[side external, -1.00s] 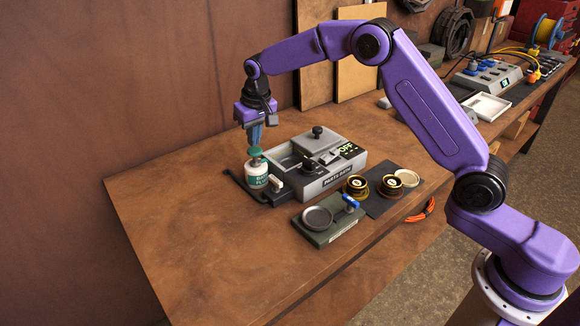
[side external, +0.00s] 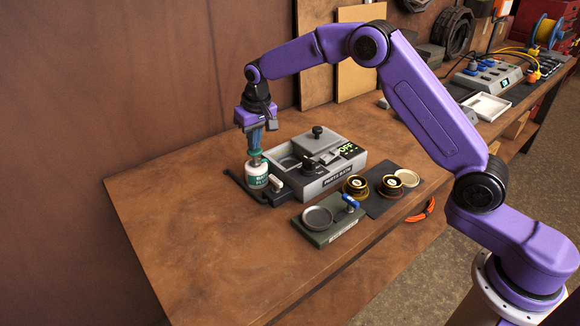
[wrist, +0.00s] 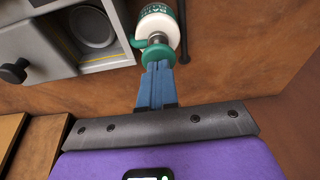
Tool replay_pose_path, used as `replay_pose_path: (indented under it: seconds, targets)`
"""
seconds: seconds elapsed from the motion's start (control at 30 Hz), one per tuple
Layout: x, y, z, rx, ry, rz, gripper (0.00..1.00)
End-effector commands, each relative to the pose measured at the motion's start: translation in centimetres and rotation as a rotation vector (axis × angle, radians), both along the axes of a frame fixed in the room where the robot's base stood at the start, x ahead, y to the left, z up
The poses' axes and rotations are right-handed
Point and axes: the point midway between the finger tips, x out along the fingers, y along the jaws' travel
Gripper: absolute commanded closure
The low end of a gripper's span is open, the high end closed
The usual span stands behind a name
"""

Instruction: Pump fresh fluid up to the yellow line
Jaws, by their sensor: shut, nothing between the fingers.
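A white bottle with a green label (side external: 256,176) stands upright at the left end of the parts bath; it also shows in the wrist view (wrist: 157,30). Its green pump head (wrist: 157,54) sits on top, with a green spout reaching toward the bath. My gripper (side external: 255,150) is shut and empty, pointing down right over the pump head. The blue fingertips (wrist: 158,66) appear to touch the head. The grey parts bath (side external: 318,181) has an open basin on its left. A yellow line (wrist: 105,60) shows along the basin's near inner wall in the wrist view. The fluid level is hard to tell.
A green stand with a round dish (side external: 318,217) and a blue handle is in front. Brass-coloured round parts (side external: 392,186) sit on a dark mat to the right. The bench at front left is clear.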

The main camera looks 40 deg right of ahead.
Motion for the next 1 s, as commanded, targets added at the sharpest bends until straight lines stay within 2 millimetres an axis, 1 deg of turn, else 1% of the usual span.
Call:
replay_pose_path:
  seconds: [0.7, 0.9, 1.0]
  targets:
    - [-0.1, 0.0, -2.5, -0.001, 0.003, 0.0, 1.0]
    - [-0.1, 0.0, -2.5, -0.001, 0.003, 0.0, 1.0]
    - [0.0, 0.0, -2.1, -0.001, 0.002, 0.0, 1.0]
